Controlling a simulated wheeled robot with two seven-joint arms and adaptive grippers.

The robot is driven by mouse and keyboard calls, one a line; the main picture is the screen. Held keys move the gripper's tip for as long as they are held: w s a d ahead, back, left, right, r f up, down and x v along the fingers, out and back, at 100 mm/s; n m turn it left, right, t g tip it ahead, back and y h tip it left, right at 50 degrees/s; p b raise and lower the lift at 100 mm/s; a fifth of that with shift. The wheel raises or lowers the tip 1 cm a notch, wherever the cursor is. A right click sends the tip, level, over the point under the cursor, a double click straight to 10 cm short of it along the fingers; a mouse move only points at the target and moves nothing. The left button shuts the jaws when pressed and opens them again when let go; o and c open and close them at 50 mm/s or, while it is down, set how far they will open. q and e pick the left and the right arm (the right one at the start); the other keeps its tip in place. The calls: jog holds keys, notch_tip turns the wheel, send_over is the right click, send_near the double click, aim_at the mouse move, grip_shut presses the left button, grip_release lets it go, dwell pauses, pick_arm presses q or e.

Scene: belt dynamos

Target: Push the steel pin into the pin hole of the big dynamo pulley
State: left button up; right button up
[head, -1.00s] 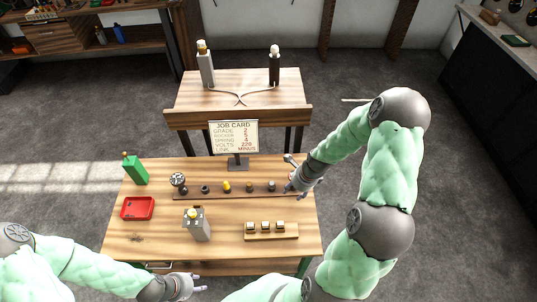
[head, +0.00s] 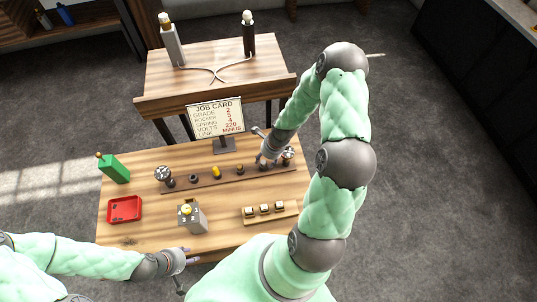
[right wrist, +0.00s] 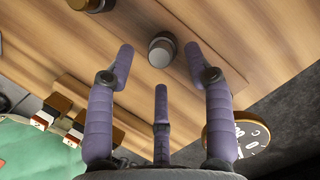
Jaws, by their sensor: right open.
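My right gripper (head: 264,158) is over the right part of a long dark strip (head: 205,182) on the bench. In the right wrist view its fingers (right wrist: 160,60) are spread, with a short dark cylinder with a pale grey top (right wrist: 161,49) standing between and beyond them, apparently untouched. Whether this is the steel pin I cannot tell. A spoked wheel (head: 162,173) stands at the strip's left end; whether it is the big dynamo pulley is unclear. My left gripper (head: 185,256) hangs at the bench's front edge; its jaw opening is unclear.
The strip also holds a dark ring (head: 193,179), a yellow piece (head: 216,172) and a round-faced piece (head: 288,153).

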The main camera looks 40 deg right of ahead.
jog(key=shift+b+x, duration=0.35)
jog(key=shift+x, duration=0.95)
jog(key=shift+r, duration=0.1)
grip_shut()
jog(key=shift+w+d, duration=0.1)
jog(key=shift+w, duration=0.05)
jog(key=shift+r, duration=0.15)
jog(key=shift+w+r+p, duration=0.2)
jog(key=shift+r+p, duration=0.15)
jog(key=shift+r, duration=0.1)
jog(key=shift+a+p+v, duration=0.15)
jog(key=shift+p+v, duration=0.4)
jog(key=shift+v, duration=0.25)
jog(key=shift+a+p+v, duration=0.15)
jog(key=shift+p+v, duration=0.35)
jog(key=shift+v, duration=0.35)
jog(key=shift+w+a, duration=0.1)
